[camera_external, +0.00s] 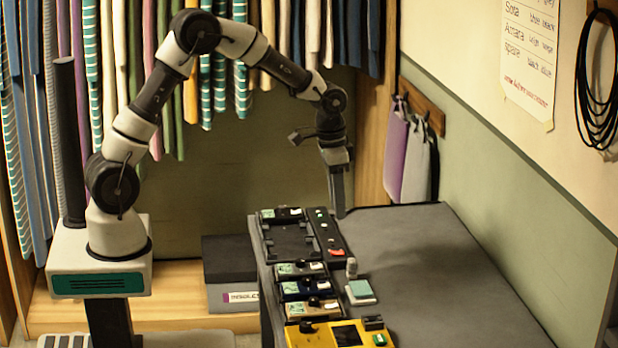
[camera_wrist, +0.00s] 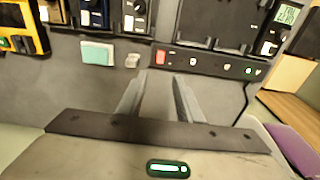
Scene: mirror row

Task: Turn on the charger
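A black strip (camera_external: 325,230) with a red rocker switch (camera_external: 337,253) and small green lights runs along the right side of an empty black cradle (camera_external: 290,241) on the grey table. I cannot tell which of these parts is the charger. The wrist view shows the strip (camera_wrist: 208,64) with the red switch (camera_wrist: 160,57) at its left end and green lights toward its right end. The cradle (camera_wrist: 215,25) is beyond it. My gripper (camera_external: 339,212) points down near the table's far edge. In the wrist view its fingers (camera_wrist: 160,78) are apart and empty, short of the strip.
Several small units (camera_external: 302,288) line the table's left edge, with a yellow device (camera_external: 340,335) nearest the camera. A pale green pad (camera_external: 360,291) and a small grey knob-like piece (camera_external: 351,268) lie beside them. The table's right side (camera_external: 450,270) is clear. Bags hang behind.

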